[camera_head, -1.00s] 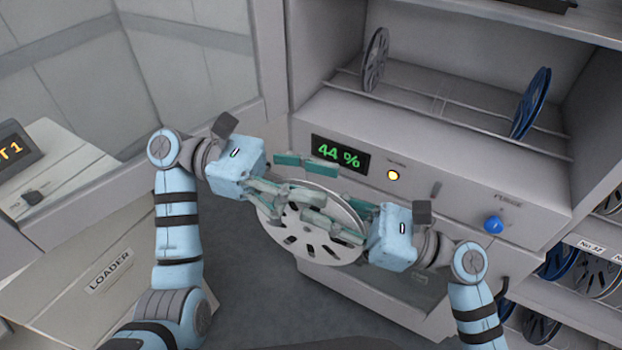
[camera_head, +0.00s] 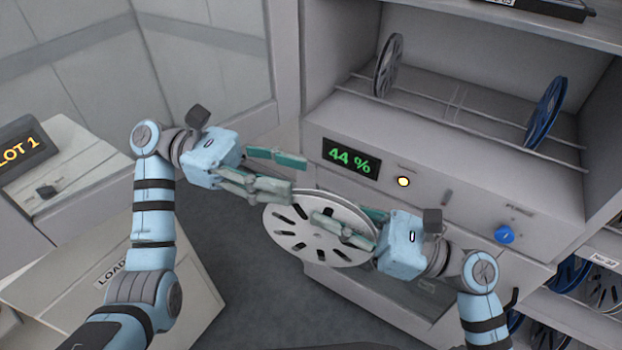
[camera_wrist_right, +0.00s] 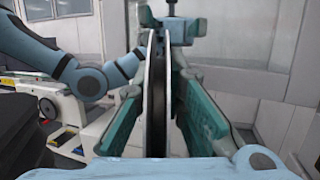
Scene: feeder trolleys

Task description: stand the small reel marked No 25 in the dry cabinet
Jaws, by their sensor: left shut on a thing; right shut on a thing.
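A thin grey-white reel (camera_head: 308,246) with dark slots hangs in front of the dry cabinet (camera_head: 470,185); no number is readable on it. My right gripper (camera_head: 356,224) is shut on its right side, one finger on each face. It shows edge-on between the green fingers in the right wrist view (camera_wrist_right: 157,95). My left gripper (camera_head: 295,175) is shut on the reel at its upper left rim, with only the fingertips overlapping it. Inside the cabinet, a grey reel (camera_head: 388,66) stands at the left on the rails and a blue reel (camera_head: 545,110) at the right.
The rails between the standing reels (camera_head: 455,105) are clear. Below are a 44 % display (camera_head: 351,158), a lit yellow lamp (camera_head: 404,182) and a blue knob (camera_head: 505,234). A loader (camera_head: 75,265) stands left; shelved reels (camera_head: 603,288) are at lower right.

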